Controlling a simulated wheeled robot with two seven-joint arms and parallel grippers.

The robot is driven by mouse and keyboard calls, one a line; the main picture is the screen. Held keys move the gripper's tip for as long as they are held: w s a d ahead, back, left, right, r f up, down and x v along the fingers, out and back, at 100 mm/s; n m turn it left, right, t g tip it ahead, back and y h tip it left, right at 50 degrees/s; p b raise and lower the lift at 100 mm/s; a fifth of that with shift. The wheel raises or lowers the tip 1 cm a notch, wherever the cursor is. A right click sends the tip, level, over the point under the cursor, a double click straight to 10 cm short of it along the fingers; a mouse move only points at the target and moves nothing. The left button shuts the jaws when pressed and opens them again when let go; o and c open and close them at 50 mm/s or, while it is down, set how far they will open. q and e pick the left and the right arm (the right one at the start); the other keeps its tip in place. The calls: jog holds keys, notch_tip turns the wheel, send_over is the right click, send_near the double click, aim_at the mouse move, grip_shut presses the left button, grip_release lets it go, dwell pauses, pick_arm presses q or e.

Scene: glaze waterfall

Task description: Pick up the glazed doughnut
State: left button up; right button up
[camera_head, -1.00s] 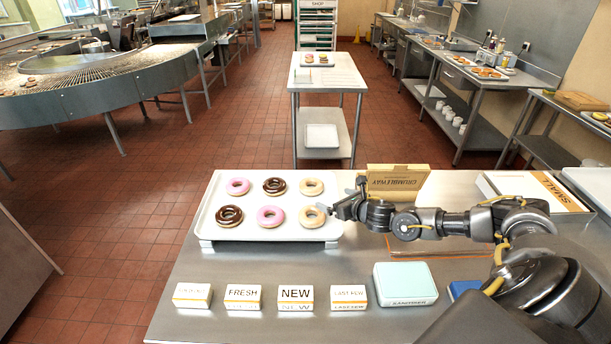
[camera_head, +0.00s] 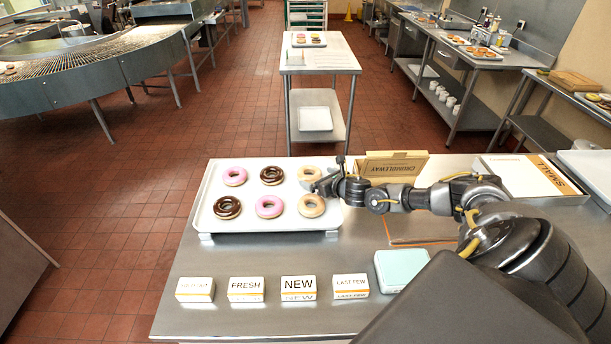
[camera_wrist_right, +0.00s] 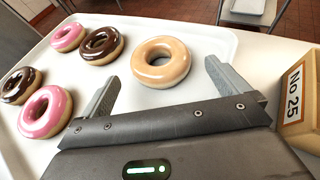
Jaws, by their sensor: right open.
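Two pale-tan glazed doughnuts lie at the right end of a white tray (camera_head: 207,208): a far one (camera_head: 309,173) and a near one (camera_head: 311,205). My right gripper (camera_head: 322,175) is open and empty at the tray's right side, beside the far one, and partly covers its right edge. In the right wrist view the far glazed doughnut (camera_wrist_right: 161,62) lies just ahead of the open fingers (camera_wrist_right: 165,85), slightly left of the right fingertip. The near glazed doughnut is hidden there. My left gripper is not in view.
Pink doughnuts (camera_head: 234,176) and chocolate doughnuts (camera_head: 228,207) fill the tray's left and middle. A brown carton (camera_head: 395,165) stands close right of the tray; it shows in the wrist view (camera_wrist_right: 301,95). Label blocks (camera_head: 299,288) and a pale-blue-topped box (camera_head: 401,269) lie in front.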

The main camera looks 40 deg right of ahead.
aim_at(314, 176)
jog(key=shift+w, duration=0.35)
jog(key=shift+p+x, duration=0.55)
jog(key=shift+x, duration=1.8)
jog(key=shift+s, duration=0.1)
jog(key=shift+c, duration=1)
jog(key=c, duration=0.7)
